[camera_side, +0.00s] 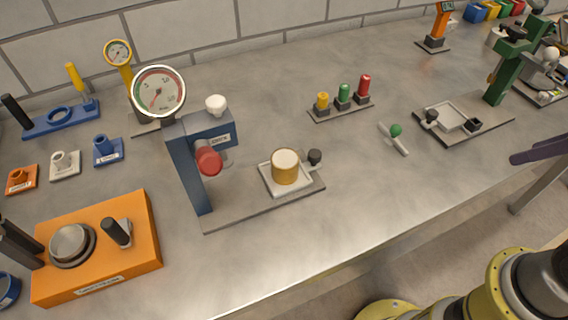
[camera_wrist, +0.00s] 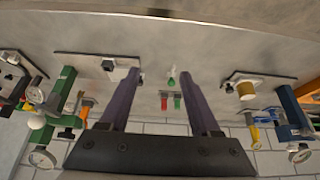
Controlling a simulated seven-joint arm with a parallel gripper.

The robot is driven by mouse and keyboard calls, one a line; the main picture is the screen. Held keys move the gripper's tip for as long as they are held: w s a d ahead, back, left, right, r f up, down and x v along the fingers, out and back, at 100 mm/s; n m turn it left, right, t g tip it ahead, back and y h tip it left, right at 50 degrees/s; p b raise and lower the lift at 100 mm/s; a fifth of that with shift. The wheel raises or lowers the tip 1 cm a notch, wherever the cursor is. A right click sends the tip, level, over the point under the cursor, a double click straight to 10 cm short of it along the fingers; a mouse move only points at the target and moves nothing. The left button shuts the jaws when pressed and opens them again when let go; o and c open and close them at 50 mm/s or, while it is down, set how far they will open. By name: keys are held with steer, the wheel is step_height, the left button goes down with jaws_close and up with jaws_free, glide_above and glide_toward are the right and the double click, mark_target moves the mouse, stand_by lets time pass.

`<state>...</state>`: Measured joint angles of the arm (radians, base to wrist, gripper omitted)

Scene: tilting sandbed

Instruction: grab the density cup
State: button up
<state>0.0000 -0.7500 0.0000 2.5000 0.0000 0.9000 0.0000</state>
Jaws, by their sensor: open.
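A gold-brown cylindrical cup (camera_side: 285,170) with a pale top stands upright on a small white tray (camera_side: 302,186); it looks like the density cup, though I can read no label on it. The tray is on the grey base plate of a blue stand. The cup also shows right of my fingers in the wrist view (camera_wrist: 246,90). My gripper (camera_wrist: 162,78) is open, its two purple fingers spread with nothing held between them. In the side view only a purple finger part (camera_side: 540,152) shows at the right edge, well away from the cup.
The blue stand (camera_side: 188,165) with a red knob rises just left of the cup. A dark knob (camera_side: 315,157) sits at the tray's right corner. A rack of coloured pegs (camera_side: 342,104) stands behind; a green stand (camera_side: 503,70) is right. The counter front is mostly clear.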

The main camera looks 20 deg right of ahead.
steer(key=o, duration=0.5)
steer(key=w+a+r+m+g+y, duration=0.1)
steer(key=w+a+r+m+y, duration=0.1)
steer(key=w+a+r+m, duration=0.45)
steer(key=w+a+r+m+y, duration=0.1)
steer(key=w+a+r+m, duration=0.2)
steer(key=w+m, duration=0.55)
steer(key=m+g+y, duration=0.1)
steer(key=m+g, duration=0.2)
steer(key=g, duration=0.2)
glide_above(286, 157)
steer(key=d, duration=0.5)
step_height(286, 157, down, 10)
steer(key=x, duration=1.3)
steer(key=shift+w+a, duration=0.15)
steer(key=shift+a, duration=0.25)
